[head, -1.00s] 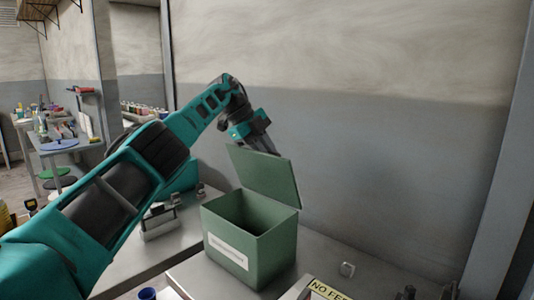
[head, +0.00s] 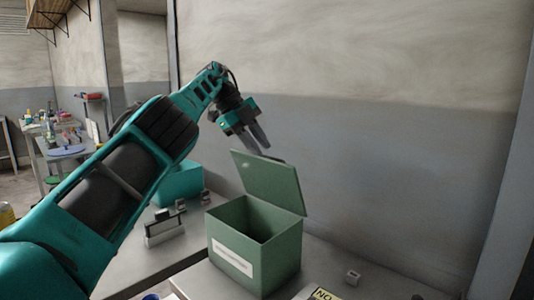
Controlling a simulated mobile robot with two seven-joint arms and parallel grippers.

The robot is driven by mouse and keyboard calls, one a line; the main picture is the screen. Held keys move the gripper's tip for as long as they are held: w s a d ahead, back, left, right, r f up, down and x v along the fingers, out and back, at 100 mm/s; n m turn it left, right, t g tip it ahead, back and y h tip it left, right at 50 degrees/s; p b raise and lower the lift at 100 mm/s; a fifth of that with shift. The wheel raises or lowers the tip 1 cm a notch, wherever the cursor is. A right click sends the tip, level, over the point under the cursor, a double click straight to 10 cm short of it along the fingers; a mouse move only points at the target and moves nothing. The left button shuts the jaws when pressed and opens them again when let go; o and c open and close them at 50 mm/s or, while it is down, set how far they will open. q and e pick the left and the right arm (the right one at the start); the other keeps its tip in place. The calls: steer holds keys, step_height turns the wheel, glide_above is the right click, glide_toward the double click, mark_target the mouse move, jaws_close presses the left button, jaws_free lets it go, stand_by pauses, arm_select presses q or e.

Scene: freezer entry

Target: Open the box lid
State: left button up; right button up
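The green box (head: 252,243) stands on a metal counter with a white label on its front. Its lid (head: 269,183) is raised and tilted up at the back, and the dark inside shows. My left gripper (head: 264,146) is above and behind the lid's upper left edge. Its two fingers point down and look spread apart with nothing between them. The lid hides part of the fingertip area, so I cannot tell whether they touch it. My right gripper is not in view.
A teal bin (head: 180,184) and a small metal device (head: 165,228) stand left of the box. A grey wall (head: 400,170) rises behind the counter.

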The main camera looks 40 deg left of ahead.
arm_select(q)
steer(key=s+a, duration=0.7)
steer(key=a, duration=0.1)
steer(key=shift+a+f, duration=0.15)
steer(key=shift+f, duration=0.05)
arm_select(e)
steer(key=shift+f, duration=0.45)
arm_select(q)
steer(key=shift+c, duration=0.4)
